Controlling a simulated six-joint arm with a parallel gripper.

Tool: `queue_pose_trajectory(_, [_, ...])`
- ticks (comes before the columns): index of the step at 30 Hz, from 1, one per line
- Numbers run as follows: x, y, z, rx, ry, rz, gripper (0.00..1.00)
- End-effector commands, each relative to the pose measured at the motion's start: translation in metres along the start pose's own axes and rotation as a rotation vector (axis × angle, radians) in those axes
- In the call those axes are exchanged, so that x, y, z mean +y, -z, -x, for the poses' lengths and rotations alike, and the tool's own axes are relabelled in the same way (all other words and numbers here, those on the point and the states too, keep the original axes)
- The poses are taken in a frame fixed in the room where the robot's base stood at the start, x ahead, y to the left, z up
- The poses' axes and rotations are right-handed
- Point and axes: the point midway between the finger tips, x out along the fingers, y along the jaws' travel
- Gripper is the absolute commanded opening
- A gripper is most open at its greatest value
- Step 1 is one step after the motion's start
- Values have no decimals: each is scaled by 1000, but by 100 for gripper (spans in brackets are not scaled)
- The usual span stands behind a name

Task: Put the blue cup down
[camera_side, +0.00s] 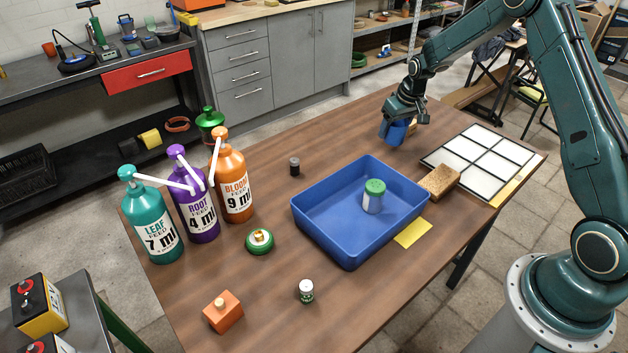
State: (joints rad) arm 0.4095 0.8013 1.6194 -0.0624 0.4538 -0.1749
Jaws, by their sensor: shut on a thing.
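The blue cup (392,131) is at the far right part of the wooden table, in the camera_side view. My gripper (402,116) is shut on it from above and partly hides it. The cup looks roughly upright, slightly tilted. I cannot tell whether its base touches the table or is just above it. Something small and tan (412,126) shows just behind the gripper, mostly hidden.
A blue tray (330,235) holds a green-lidded jar (374,196). A sponge block (440,182) and a white-panelled grid board (475,158) lie to its right. Pump bottles (232,180) stand at left. A small dark vial (294,166) stands behind the tray. The table's far middle is clear.

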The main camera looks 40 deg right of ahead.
Motion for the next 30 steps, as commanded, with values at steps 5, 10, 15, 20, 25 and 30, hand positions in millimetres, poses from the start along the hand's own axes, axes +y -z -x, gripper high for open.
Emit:
queue_pose_trajectory(5, [0,-7,-22,-4,1,0,41])
queue_pose_trajectory(10, [0,-10,-32,-1,0,0,41])
queue_pose_trajectory(15, [0,-9,-33,0,0,0,41])
queue_pose_trajectory(20, [0,-10,-34,-1,0,0,41])
queue_pose_trajectory(25, [0,-10,-36,0,0,0,75])
queue_pose_trajectory(30, [0,-10,-36,0,0,0,85])
